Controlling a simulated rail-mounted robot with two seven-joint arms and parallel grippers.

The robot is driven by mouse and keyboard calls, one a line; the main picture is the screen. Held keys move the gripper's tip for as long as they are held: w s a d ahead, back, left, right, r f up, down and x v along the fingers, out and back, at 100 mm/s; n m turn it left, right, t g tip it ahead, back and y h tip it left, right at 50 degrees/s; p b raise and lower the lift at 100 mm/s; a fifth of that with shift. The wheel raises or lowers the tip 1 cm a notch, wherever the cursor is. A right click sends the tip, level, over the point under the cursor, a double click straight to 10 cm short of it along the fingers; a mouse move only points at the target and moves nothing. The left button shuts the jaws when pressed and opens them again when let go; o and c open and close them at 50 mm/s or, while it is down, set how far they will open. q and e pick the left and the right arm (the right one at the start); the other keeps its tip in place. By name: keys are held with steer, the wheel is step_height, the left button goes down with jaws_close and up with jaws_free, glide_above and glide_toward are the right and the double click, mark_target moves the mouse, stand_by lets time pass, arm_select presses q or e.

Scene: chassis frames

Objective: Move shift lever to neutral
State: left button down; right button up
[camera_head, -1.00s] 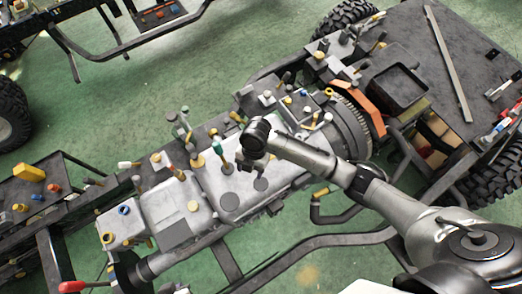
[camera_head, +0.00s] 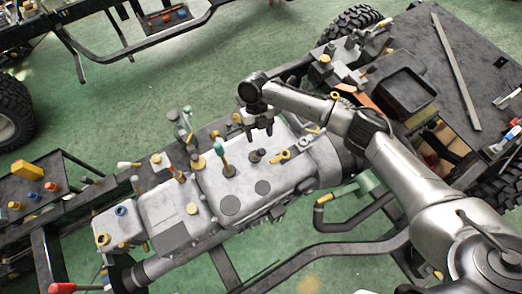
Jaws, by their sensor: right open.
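Several levers and knobs stand on the grey gearbox housing (camera_head: 280,187). Which one is the shift lever cannot be told for sure. A lever with a teal-green top (camera_head: 219,147) leans left from its round dark base. A short dark stub (camera_head: 257,155) stands to its right. A red-knobbed lever (camera_head: 62,288) is at the bottom left. My right gripper (camera_head: 259,134) points down with fingers apart and empty, above the housing's far edge, up and right of the green-topped lever. It appears apart from the levers. My left gripper is not in view.
A yellow-ended fitting (camera_head: 281,155) lies right of the stub. Brass-based posts (camera_head: 176,172) stand left of the green-topped lever. A dark open box (camera_head: 402,92) and flat bar (camera_head: 452,65) sit at the upper right.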

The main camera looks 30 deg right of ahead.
mark_target(261, 152)
steer(key=p+x, duration=0.1)
steer(key=x, duration=0.7)
steer(key=shift+s+a+f, duration=0.1)
steer(key=shift+f, duration=0.2)
jaws_close()
